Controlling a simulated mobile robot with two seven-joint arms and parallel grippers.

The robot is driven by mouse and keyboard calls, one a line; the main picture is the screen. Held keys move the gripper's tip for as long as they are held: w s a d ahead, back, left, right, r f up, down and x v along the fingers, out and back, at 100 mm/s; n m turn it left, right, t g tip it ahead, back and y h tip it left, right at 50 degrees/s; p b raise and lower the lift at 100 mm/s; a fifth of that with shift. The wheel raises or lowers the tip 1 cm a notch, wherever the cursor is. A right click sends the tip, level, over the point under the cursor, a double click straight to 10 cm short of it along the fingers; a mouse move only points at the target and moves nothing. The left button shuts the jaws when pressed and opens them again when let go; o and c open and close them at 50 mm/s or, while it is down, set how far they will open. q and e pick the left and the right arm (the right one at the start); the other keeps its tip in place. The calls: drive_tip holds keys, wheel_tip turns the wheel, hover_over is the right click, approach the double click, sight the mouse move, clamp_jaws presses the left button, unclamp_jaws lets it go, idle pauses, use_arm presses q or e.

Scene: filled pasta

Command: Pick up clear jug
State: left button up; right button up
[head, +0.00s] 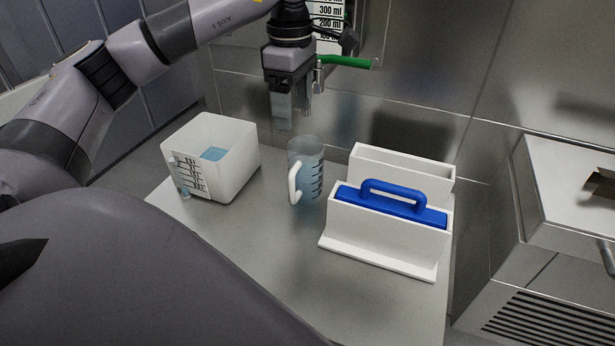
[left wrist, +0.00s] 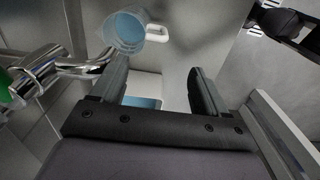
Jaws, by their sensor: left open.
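The clear jug (head: 314,178) stands upright on the steel counter. It is see-through and bluish, with dark scale marks and a white handle on its left side. My left gripper (head: 291,112) hangs above it and slightly to its left, open and empty, apart from the jug. In the left wrist view the jug (left wrist: 125,30) shows at the top, beyond the left finger of the open gripper (left wrist: 156,68), with its white handle pointing right. I see no right gripper in either view.
A white measuring container (head: 236,165) holding bluish liquid stands left of the jug. A white holder (head: 385,245) with a blue-handled block (head: 392,200) stands close on its right. A chrome tap with a green lever (head: 350,62) is beside the gripper. The front counter (head: 270,255) is clear.

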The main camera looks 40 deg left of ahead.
sight(293, 169)
use_arm(q)
drive_tip(key=f, duration=1.5)
drive_tip(key=shift+a+f+b, duration=0.15)
drive_tip(key=shift+a+b, duration=0.05)
drive_tip(key=shift+b, duration=0.15)
clamp_jaws()
drive_tip(key=shift+s+r, duration=0.15)
drive_tip(key=shift+r, duration=0.3)
wheel_tip(293, 169, up, 6)
drive_tip(key=shift+r, duration=0.15)
drive_tip(key=s+d+b, duration=0.1)
drive_tip(key=s+d, duration=0.2)
drive_tip(key=s, duration=0.6)
drive_tip(key=s+d+b, duration=0.1)
drive_tip(key=s+d, duration=0.2)
drive_tip(key=s, duration=0.6)
drive_tip(key=shift+s, duration=0.4)
